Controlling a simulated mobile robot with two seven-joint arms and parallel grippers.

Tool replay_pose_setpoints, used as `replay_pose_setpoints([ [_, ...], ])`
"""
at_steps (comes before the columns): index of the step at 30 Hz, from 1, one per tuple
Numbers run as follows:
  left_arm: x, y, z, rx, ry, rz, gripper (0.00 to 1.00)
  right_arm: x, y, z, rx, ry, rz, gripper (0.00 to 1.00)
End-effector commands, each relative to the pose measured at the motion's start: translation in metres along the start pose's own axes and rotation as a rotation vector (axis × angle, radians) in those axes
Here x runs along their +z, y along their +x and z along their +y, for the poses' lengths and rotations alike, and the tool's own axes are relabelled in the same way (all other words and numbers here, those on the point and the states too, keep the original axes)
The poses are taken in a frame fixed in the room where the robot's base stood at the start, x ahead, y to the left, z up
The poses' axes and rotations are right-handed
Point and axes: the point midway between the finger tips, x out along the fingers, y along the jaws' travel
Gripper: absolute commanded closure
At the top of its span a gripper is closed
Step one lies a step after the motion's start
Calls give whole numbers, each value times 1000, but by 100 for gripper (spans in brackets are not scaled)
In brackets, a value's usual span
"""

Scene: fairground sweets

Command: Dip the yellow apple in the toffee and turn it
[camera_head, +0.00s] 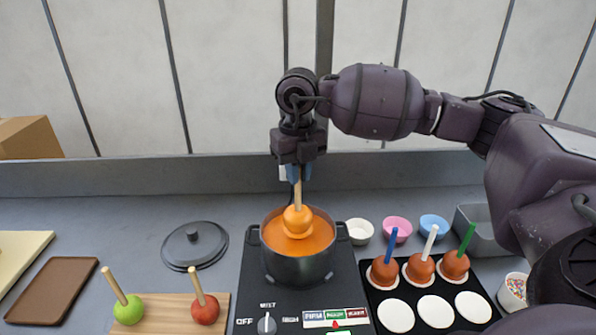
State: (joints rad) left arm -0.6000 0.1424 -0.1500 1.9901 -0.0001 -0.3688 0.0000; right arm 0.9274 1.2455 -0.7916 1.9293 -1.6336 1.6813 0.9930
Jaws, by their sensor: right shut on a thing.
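The yellow apple (296,219), orange-tinted in this view, is on a wooden stick (298,193) in the pot (301,267) of orange-brown toffee (318,239). Its upper part shows above the toffee and its underside is hidden. My right gripper (297,176) points down above the pot, shut on the stick's top. The stick stands nearly upright. The pot sits on a black hotplate (246,290) with a knob (267,324). My left gripper is not in view.
Green (129,310) and red (205,310) apples on sticks sit on a wooden board (168,306). A pot lid (195,247) lies left of the pot. Right are small bowls (397,229), a black tray (464,323) with coated apples (420,267), and a grey bin (480,232).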

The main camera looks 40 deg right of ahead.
Motion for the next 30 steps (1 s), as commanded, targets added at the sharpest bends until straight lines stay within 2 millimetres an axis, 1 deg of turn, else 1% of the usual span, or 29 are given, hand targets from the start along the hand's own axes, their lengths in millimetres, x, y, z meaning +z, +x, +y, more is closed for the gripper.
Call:
replay_pose_setpoints([
  [6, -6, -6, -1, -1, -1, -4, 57, 0, -17, 0, 1, 0, -3, 100],
  [21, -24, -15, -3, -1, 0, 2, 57, 0, -56, 0, 1, 1, -2, 100],
  [24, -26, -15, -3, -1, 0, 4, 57, 0, -60, 0, 1, 1, -1, 100],
  [30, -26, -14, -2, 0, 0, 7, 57, 0, -59, 0, 0, 0, -1, 100],
])
